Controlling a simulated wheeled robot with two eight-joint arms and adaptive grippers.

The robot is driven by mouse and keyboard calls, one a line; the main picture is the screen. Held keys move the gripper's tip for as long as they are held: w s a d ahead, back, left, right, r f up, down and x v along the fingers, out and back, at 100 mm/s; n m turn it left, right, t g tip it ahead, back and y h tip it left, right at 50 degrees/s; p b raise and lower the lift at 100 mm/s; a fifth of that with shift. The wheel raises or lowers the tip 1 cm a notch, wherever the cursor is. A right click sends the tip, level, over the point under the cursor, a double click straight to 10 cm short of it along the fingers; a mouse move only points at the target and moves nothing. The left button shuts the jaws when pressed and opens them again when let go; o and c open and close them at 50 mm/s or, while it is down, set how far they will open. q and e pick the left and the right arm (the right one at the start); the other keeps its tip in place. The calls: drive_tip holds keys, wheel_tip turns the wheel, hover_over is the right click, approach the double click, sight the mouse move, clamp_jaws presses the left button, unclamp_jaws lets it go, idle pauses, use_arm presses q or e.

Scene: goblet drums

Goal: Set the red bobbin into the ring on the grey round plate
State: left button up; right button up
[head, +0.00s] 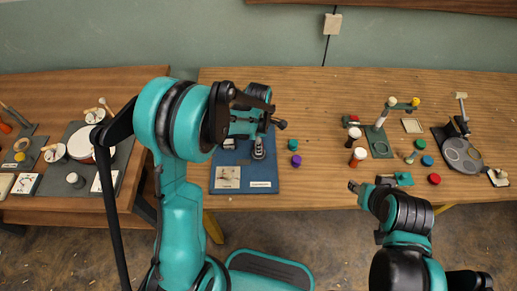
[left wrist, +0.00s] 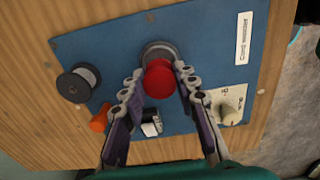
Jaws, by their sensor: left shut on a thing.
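The red bobbin (left wrist: 159,80) shows in the left wrist view as a round red end between the fingertips of my left gripper (left wrist: 160,84), which is shut on it. It is over or against a grey round post (left wrist: 157,50) on the blue board (left wrist: 100,50); I cannot tell whether they touch. In the head view my left gripper (head: 272,120) is above the blue board (head: 224,180), and the bobbin is hidden there. The grey round plate (head: 463,166) with ring outlines lies far right on the table. My right gripper (head: 366,190) is at the table's front edge, its jaws unclear.
A dark spool (left wrist: 76,84), an orange piece (left wrist: 99,122) and a pale knob (left wrist: 231,114) are on or near the board. Several coloured discs, including a red one (head: 435,179), and a lamp-like stand (head: 381,118) lie right of centre. A drum (head: 78,145) stands on the left table.

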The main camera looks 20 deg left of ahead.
use_arm(q)
wheel_tip(320, 180, down, 2)
drive_tip(key=shift+f+b, duration=0.25)
drive_tip(key=shift+b, duration=0.1)
drive_tip(key=shift+r, duration=0.1)
